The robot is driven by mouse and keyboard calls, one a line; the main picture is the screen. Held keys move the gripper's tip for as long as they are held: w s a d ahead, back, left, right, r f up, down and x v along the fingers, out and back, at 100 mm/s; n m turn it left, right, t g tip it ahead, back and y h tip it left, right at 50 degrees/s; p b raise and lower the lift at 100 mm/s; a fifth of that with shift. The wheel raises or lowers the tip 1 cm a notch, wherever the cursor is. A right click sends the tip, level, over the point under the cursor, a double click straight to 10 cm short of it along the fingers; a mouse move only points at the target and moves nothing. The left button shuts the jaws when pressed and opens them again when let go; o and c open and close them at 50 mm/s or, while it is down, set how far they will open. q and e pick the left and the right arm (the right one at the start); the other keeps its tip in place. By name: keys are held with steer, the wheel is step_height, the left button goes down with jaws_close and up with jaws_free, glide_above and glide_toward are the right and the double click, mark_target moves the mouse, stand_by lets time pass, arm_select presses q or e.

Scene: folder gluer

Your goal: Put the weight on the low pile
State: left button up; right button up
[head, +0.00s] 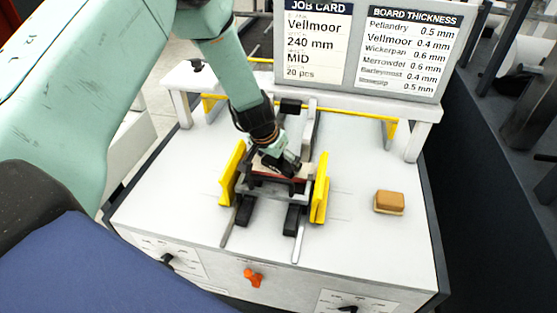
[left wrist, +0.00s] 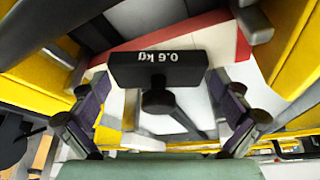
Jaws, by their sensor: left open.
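The weight (left wrist: 158,68) is a black block marked 0.6 kg with a stem and round knob, seen in the left wrist view. My left gripper (left wrist: 160,108) is open, with its fingers on either side of the knob and apart from it. In the head view my left gripper (head: 284,163) points down between the yellow guides and hides most of what is below it. A red and white pile (left wrist: 215,38) lies under the weight in the left wrist view; its height cannot be told. My right gripper is not in view.
Yellow side guides (head: 232,172) and (head: 319,188) flank the pile, with dark rails in front. A tan block (head: 389,201) lies on the white table (head: 350,245) at right. A sign board (head: 365,45) stands behind. An orange knob (head: 253,277) is on the front panel.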

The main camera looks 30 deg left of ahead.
arm_select(q)
steer(key=shift+s+r+p, duration=0.2)
steer(key=shift+r+p, duration=0.25)
steer(key=shift+r, duration=0.15)
steer(key=p+v, duration=0.8)
steer(key=v, duration=0.3)
steer(key=shift+r, duration=0.15)
steer(key=shift+s, duration=0.15)
steer(key=shift+d, duration=0.1)
